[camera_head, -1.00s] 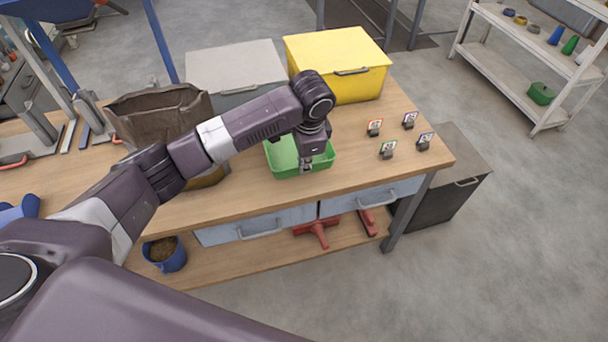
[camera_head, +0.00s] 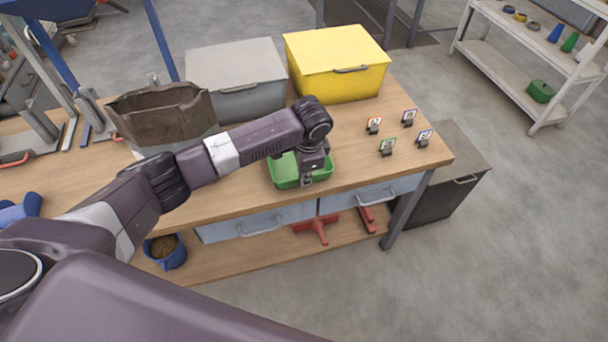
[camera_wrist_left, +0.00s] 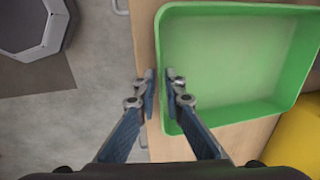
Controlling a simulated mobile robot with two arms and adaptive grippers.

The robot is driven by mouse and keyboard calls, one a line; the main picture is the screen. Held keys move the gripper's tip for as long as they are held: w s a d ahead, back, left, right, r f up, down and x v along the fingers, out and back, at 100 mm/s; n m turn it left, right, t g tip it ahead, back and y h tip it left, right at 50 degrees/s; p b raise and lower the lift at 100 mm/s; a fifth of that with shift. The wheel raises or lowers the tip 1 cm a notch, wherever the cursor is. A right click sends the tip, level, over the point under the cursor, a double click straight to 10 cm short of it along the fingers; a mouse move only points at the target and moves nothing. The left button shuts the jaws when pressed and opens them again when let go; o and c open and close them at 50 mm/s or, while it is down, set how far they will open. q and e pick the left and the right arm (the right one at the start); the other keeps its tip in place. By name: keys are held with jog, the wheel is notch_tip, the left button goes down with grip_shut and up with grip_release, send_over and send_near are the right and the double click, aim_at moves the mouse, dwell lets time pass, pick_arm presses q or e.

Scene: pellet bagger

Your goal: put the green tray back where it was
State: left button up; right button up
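The green tray (camera_head: 284,172) is at the front edge of the workbench, in front of the yellow box. My left gripper (camera_head: 307,180) comes down from above at the tray's near right side. In the left wrist view, the tray (camera_wrist_left: 235,60) fills the right half, and the fingers of my left gripper (camera_wrist_left: 161,90) stand on either side of its rim, one inside and one outside, closed onto it. The tray is empty where it shows. I cannot tell whether its base touches the bench. My right gripper is not in view.
A grey box (camera_head: 235,70) and a yellow box (camera_head: 337,65) stand behind the tray. Several small sign holders (camera_head: 387,146) stand to its right. A brown bag (camera_head: 165,110) is at the left. Bare bench top (camera_head: 350,165) lies between tray and signs.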

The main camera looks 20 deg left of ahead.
pick_arm(q)
jog(key=shift+o, duration=1.1)
jog(key=shift+r, duration=0.2)
notch_tip(320, 180, up, 12)
jog(key=s+d+b, duration=0.1)
jog(key=s, duration=0.1)
jog(key=shift+d, duration=0.15)
jog(key=shift+f, duration=0.1)
